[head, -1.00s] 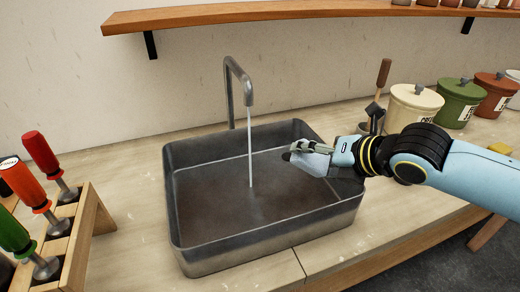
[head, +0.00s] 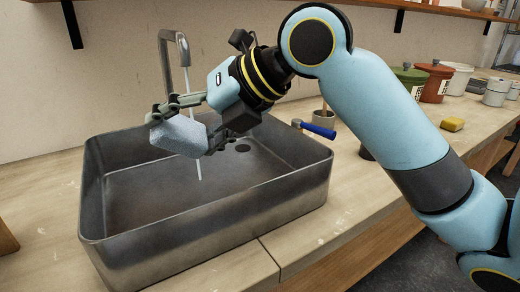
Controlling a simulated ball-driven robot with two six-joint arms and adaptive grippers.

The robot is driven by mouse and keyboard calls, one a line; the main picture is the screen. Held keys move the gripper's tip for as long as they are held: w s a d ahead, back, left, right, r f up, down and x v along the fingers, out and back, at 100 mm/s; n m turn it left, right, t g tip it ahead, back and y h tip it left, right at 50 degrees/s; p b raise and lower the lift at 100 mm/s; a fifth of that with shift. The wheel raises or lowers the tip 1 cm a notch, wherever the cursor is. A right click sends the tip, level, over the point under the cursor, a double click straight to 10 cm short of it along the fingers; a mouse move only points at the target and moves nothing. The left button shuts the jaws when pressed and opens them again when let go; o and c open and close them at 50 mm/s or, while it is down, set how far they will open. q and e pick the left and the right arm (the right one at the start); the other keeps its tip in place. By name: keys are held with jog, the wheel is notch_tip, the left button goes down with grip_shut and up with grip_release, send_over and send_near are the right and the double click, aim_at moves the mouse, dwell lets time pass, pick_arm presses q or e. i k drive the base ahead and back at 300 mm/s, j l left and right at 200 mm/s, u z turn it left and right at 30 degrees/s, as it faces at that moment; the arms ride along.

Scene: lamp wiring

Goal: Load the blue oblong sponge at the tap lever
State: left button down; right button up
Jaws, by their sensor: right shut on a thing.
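My right gripper (head: 184,130) is shut on a pale blue oblong sponge (head: 178,136), holding it tilted above the grey metal sink (head: 205,238). The tap (head: 166,72) stands at the back of the sink, its spout bent forward and down. A thin water stream (head: 198,166) shows below the sponge, and the sponge and fingers overlap its line. I cannot tell for sure that the water strikes the sponge. No tap lever can be made out. My left gripper is not in view.
A blue-handled tool (head: 318,130) lies by the sink's back right corner, near a small grey cup (head: 324,117). A yellow block (head: 452,125) and several lidded pots, one red-brown (head: 432,84), stand further right. A shelf bracket (head: 71,24) hangs above left.

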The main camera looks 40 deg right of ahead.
aim_at(297, 124)
jog(key=z, duration=0.4)
jog(key=k+z, duration=0.1)
jog(key=z, duration=0.7)
jog(key=k+l+z, duration=0.1)
jog(key=z, duration=0.3)
